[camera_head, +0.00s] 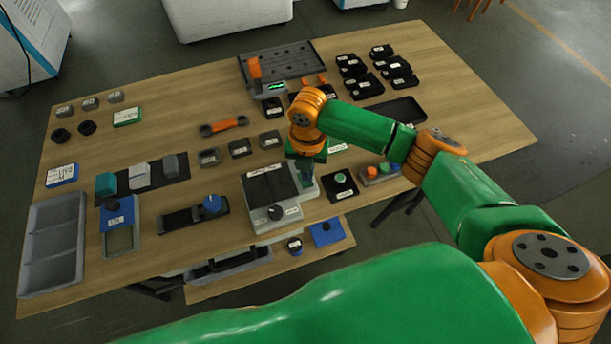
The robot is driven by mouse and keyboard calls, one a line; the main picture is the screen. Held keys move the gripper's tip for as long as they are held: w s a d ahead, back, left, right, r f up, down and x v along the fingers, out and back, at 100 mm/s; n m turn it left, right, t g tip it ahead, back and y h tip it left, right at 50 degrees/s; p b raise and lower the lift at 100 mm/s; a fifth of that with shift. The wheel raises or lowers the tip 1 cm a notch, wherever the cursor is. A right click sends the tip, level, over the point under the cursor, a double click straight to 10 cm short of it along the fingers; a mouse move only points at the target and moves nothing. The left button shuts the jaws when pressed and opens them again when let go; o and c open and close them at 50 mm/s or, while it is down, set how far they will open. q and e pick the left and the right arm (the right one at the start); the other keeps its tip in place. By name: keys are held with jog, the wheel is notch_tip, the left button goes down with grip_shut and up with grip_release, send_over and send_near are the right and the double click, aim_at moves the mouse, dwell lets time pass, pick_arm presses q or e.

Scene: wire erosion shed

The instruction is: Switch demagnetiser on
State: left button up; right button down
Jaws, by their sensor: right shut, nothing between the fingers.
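A pale grey box with a black top plate (268,184) and a black round knob (275,212) on its front stands near the table's front edge; it looks like the demagnetiser, but its labels are too small to read. My right gripper (306,181) points down at the box's right side, over a light grey part with a label (308,194). It is shut and empty. I cannot tell whether it touches the box, and the wrist hides part of what lies behind. My left gripper is out of view.
Right of the box are a green-button box (342,185) and a coloured-button panel (379,173). A blue-knob device (212,205) stands to its left. A grey tray (52,245) lies far left, black parts (398,72) at the back right.

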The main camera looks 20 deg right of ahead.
jog(key=shift+f+b, duration=0.6)
jog(key=shift+f, duration=0.35)
dwell(0.9)
jog(key=shift+s, duration=0.1)
notch_tip(320, 180, up, 7)
jog(key=p, duration=0.8)
jog(key=shift+r, duration=0.1)
